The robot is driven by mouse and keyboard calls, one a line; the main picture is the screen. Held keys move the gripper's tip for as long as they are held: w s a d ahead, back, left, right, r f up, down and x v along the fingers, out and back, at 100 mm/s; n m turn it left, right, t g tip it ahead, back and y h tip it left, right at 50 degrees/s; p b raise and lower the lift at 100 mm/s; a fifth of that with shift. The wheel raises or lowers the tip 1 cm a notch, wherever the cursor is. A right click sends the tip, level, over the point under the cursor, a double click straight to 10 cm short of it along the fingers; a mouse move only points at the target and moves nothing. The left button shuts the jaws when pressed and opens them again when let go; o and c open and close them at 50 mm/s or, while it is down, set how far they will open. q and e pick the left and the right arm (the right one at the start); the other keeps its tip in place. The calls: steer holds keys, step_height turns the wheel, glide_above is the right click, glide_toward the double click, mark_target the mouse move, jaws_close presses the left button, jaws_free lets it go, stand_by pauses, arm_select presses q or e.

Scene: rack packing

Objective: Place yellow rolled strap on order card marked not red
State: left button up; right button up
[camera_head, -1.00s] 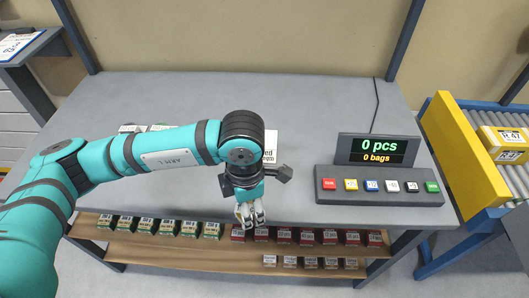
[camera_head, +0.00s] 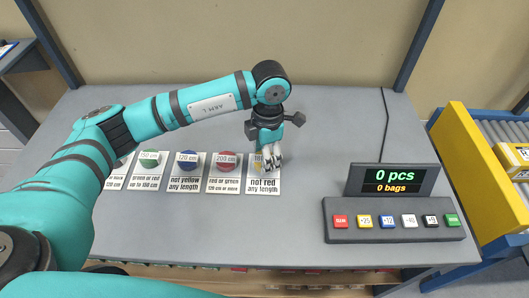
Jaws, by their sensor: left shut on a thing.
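My left gripper (camera_head: 271,160) is over the order card marked "not red, any length" (camera_head: 264,186). It is shut on the yellow rolled strap (camera_head: 257,166), which is mostly hidden by the fingers and a white label. The strap is at the upper part of the card; I cannot tell whether it touches the card. My right gripper is not in view.
More order cards lie to the left, holding a red strap (camera_head: 226,161), a blue strap (camera_head: 188,160) and a green strap (camera_head: 150,159). A button panel (camera_head: 394,233) with a display (camera_head: 391,181) stands at right. A yellow-sided conveyor (camera_head: 468,165) is beyond the table.

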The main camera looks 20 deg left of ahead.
arm_select(q)
steer(key=shift+w+a, duration=0.25)
steer(key=shift+w, duration=0.55)
steer(key=shift+w+a+f, duration=0.2)
steer(key=shift+w, duration=0.3)
steer(key=shift+f, duration=0.25)
step_height(320, 180, down, 3)
steer(key=shift+r+p, duration=0.1)
steer(key=shift+p, duration=0.55)
steer(key=shift+f+b, duration=0.3)
steer(key=o, duration=1.3)
steer(key=shift+r, duration=0.1)
steer(key=shift+c, duration=0.2)
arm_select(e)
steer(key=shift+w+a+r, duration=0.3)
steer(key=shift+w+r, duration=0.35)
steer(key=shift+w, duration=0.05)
